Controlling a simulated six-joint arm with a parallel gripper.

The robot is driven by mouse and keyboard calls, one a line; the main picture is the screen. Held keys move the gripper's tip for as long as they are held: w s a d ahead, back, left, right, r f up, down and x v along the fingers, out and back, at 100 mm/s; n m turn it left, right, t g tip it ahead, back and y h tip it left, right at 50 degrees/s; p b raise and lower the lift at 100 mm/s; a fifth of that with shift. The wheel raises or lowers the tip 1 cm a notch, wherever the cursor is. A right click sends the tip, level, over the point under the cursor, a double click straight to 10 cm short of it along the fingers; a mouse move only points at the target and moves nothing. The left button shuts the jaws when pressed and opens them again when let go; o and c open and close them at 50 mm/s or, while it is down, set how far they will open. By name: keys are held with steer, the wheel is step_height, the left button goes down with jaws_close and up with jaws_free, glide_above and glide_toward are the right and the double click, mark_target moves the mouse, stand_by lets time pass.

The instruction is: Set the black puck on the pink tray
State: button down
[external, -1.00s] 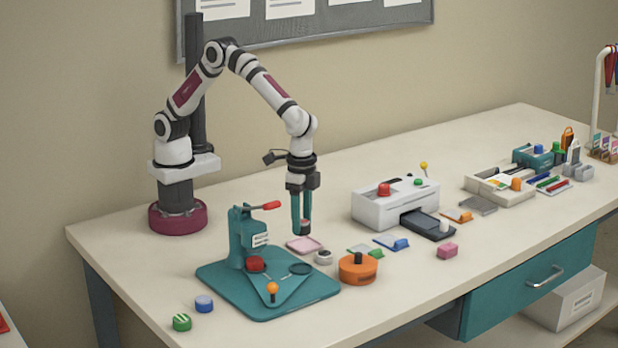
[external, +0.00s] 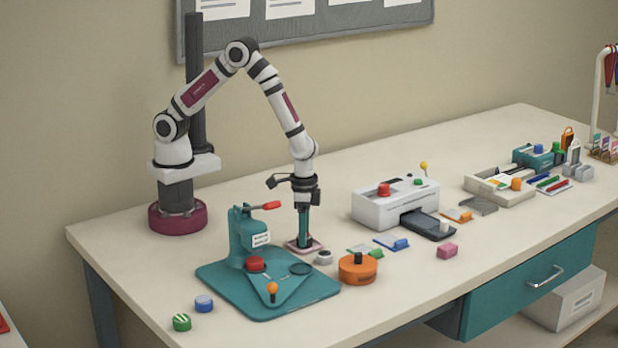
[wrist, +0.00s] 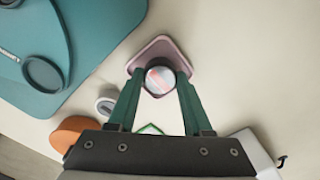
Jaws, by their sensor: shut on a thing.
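The pink tray (external: 317,249) lies flat on the bench beside the teal press; in the wrist view its pink rim (wrist: 160,42) shows past the fingertips. The black puck (wrist: 160,80) has a dark rim and a pale, shiny top with reddish streaks. It sits between the two teal fingers of my gripper (wrist: 161,80), which is shut on it. In the external view my gripper (external: 305,244) points straight down, low at the tray, and the fingers largely hide the puck. The puck is over the tray; I cannot tell whether its underside touches it.
The teal press (external: 250,245) with its base plate stands close on the left. A small pale round piece (external: 323,257) and an orange round tool (external: 358,268) are close in front. A white laminator (external: 395,200) stands to the right. Bare bench lies behind the tray.

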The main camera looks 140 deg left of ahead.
steer(key=shift+c, duration=1.6)
jaws_free()
step_height(320, 180, up, 12)
steer(key=s+d+r+m, duration=0.6)
steer(key=d+r, duration=0.1)
steer(key=d, duration=0.2)
steer(key=s+d+m+y, duration=0.1)
steer(key=s+d+m, duration=0.2)
steer(key=s, duration=0.4)
steer(key=s+d+r+m, duration=0.1)
steer(key=s+d+m, duration=0.3)
steer(key=s+m, duration=0.1)
steer(key=shift+s+r+m+y, duration=0.2)
steer(key=shift+s+m+y, duration=0.15)
steer(key=shift+s, duration=0.5)
